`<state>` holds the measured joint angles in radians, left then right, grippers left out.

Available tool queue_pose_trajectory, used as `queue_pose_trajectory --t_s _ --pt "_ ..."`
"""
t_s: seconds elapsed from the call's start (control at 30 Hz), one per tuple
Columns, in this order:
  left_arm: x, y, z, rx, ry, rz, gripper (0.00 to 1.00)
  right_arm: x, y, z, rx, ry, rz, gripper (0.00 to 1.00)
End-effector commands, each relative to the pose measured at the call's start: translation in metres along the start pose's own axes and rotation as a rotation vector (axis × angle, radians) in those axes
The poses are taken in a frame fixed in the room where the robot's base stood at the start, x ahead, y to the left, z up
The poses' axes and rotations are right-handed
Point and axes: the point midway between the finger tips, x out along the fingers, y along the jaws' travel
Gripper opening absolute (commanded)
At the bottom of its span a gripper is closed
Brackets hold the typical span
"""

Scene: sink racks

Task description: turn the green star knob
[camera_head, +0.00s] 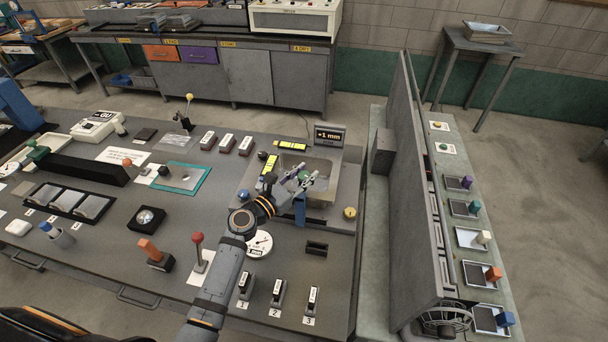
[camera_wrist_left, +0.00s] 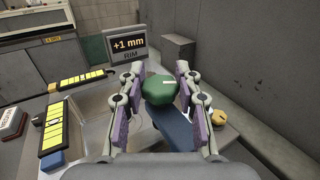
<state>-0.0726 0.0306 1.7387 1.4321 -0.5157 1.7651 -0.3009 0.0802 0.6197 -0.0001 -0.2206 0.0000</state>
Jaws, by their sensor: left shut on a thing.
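The green star knob (camera_head: 304,176) is at the grey basin on the bench. In the left wrist view the green knob (camera_wrist_left: 160,90) sits between the two purple-padded fingers, with a pale mark on its top. My left gripper (camera_head: 301,180) is shut on it, one finger on each side (camera_wrist_left: 158,95). A blue part (camera_head: 300,212) lies just below the knob; it also shows in the left wrist view (camera_wrist_left: 175,128). A small display (camera_head: 329,136) behind the basin reads "+1 mm". My right gripper is not in view.
The basin (camera_head: 322,193) surrounds the gripper. Yellow segmented strips (camera_head: 291,145) lie beside it. A blue knob (camera_head: 244,195) and a yellow knob (camera_head: 350,213) flank it. A grey box (camera_head: 383,153) and a tall partition (camera_head: 408,200) stand to the right.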

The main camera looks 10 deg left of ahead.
Motion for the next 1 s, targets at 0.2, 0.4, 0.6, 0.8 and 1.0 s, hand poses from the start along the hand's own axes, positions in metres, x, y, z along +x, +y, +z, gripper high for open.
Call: queue_pose_trajectory --t_s 0.2,0.4,0.6,0.8,1.0 --pt "0.000 0.001 -0.002 0.005 0.000 -0.071 0.02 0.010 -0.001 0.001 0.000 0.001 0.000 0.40" --pt "0.000 0.002 -0.004 0.006 0.000 -0.213 0.02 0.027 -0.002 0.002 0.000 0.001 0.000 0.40" --pt "0.001 0.002 -0.004 0.005 -0.001 -0.391 0.02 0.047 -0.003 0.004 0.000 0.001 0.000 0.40" --pt "0.001 0.002 -0.003 0.004 -0.003 -0.557 0.02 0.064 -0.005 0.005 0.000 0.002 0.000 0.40" --pt "0.001 0.001 -0.002 0.003 -0.003 -0.690 0.02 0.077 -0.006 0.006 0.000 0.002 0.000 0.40"
